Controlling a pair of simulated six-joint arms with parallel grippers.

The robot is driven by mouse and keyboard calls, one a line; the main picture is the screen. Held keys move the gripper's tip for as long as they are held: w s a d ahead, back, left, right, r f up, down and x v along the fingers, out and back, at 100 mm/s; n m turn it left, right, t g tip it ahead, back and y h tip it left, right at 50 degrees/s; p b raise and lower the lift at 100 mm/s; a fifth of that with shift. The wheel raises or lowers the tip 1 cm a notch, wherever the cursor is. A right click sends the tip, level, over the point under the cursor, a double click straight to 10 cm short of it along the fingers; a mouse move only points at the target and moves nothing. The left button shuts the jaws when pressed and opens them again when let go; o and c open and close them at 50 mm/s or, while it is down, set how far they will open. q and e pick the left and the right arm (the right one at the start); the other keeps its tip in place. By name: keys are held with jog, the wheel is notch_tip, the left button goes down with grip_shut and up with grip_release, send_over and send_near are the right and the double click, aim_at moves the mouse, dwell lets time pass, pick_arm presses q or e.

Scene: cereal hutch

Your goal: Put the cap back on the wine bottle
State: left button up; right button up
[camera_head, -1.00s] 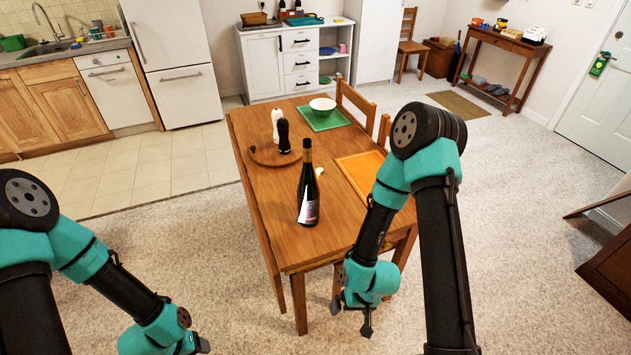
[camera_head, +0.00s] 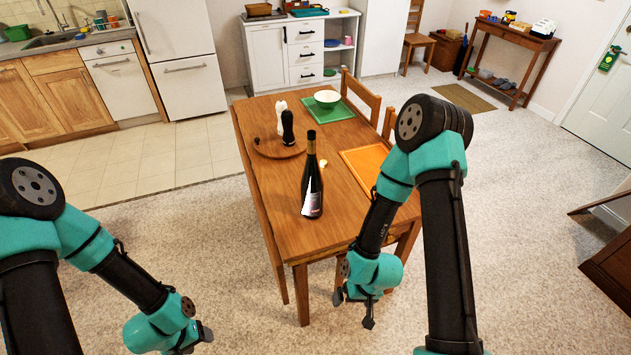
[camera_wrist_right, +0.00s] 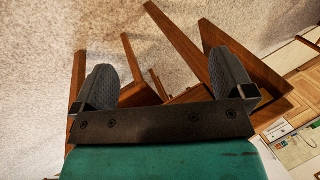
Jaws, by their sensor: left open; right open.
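The dark wine bottle (camera_head: 313,192) with a white label stands upright on the wooden table (camera_head: 270,215), near its front. A small pale piece (camera_head: 323,163), perhaps the cap, lies on the table behind and right of the bottle; its shape is too small to tell. My left gripper (camera_head: 206,338) is open and empty, low in front of the table's left side. My right gripper (camera_head: 355,308) is open and empty, in front of the table's right front corner. The right wrist view shows its two fingers (camera_wrist_right: 165,85) apart, with the table legs and floor beyond.
A round wooden board (camera_head: 275,148) holds a white shaker (camera_head: 281,117), a black shaker (camera_head: 288,128) and a small dark thing. A bowl (camera_head: 327,97) sits on a green mat (camera_head: 334,114). An orange mat (camera_head: 366,166) lies at the right. The table front is clear.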

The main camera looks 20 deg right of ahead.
dwell(0.4)
jog(key=c, duration=0.7)
jog(key=shift+w, duration=0.1)
